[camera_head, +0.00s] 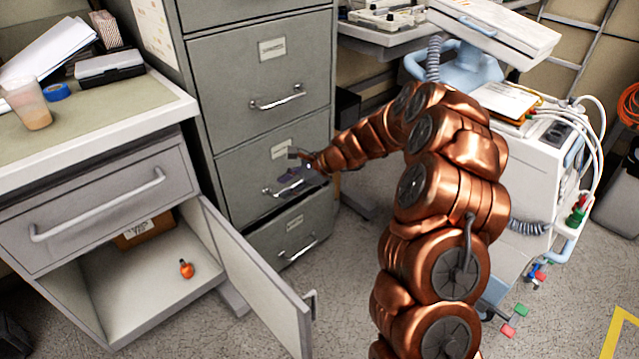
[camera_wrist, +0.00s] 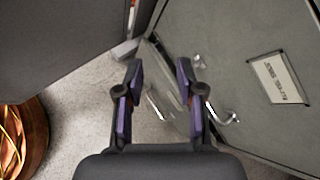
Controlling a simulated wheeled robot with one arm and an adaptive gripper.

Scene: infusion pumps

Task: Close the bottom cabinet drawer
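The grey filing cabinet (camera_head: 262,70) stands left of centre in the head view. Its bottom drawer (camera_head: 290,232) has a dark gap along its top edge and looks slightly pulled out. Its handle (camera_head: 300,249) faces the room. My gripper (camera_head: 292,172) is in front of the drawer above, near that drawer's handle and partly covering it; contact cannot be told. In the wrist view my gripper (camera_wrist: 160,70) has its purple-padded fingers apart with nothing between them. The upper drawer's handle (camera_wrist: 222,115) is right of the fingers. A lower handle (camera_wrist: 156,104) shows between them.
An open cabinet door (camera_head: 255,275) swings out left of the bottom drawer, under a worktop (camera_head: 95,130). An orange object (camera_head: 186,268) lies inside that cabinet. A white medical cart (camera_head: 540,180) stands to the right. The floor before the bottom drawer is clear.

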